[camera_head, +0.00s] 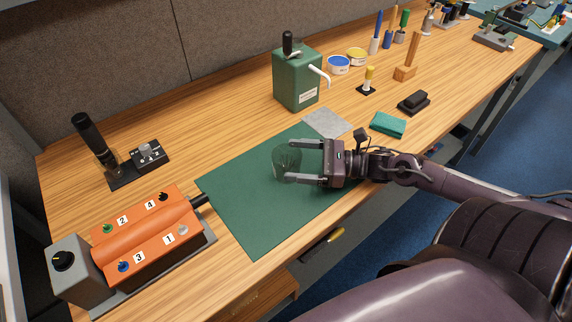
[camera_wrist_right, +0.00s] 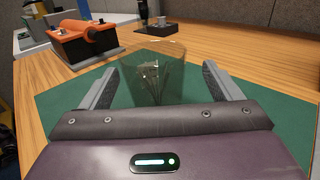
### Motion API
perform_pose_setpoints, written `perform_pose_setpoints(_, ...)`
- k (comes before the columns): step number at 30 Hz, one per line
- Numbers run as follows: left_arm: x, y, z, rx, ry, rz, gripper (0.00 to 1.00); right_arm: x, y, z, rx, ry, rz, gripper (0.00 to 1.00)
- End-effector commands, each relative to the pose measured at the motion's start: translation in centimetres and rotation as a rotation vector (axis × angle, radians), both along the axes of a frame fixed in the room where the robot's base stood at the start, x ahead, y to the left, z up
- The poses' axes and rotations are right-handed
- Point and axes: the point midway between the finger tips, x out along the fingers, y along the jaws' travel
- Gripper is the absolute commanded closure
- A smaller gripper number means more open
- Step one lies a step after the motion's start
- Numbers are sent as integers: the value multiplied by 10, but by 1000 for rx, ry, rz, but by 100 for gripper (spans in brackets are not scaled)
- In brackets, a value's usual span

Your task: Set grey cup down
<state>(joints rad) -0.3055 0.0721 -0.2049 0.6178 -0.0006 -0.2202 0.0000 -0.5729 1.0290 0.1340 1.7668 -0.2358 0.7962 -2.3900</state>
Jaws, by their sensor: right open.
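The grey cup (camera_head: 285,163) is see-through and stands upright on the green mat (camera_head: 246,215). My right gripper (camera_head: 303,163) is open, with one finger on either side of the cup. In the right wrist view the cup (camera_wrist_right: 158,78) stands between the spread fingers (camera_wrist_right: 163,88), with a gap showing at each side. My left gripper is not in view.
A green box with a crank (camera_head: 297,80) stands at the back. The orange winch console (camera_head: 146,235) is at the left. The mat's left part is clear.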

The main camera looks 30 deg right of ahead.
Motion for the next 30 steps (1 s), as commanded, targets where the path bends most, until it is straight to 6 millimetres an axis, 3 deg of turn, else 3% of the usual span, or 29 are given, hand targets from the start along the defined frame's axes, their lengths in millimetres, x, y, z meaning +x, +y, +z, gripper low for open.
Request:
perform_pose_setpoints(9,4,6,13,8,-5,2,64,22,34,5,2,-2,0,15)
perform_pose_setpoints(19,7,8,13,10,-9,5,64,25,39,3,0,0,1,15)
perform_pose_setpoints(30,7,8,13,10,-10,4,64,25,38,3,0,0,1,62)
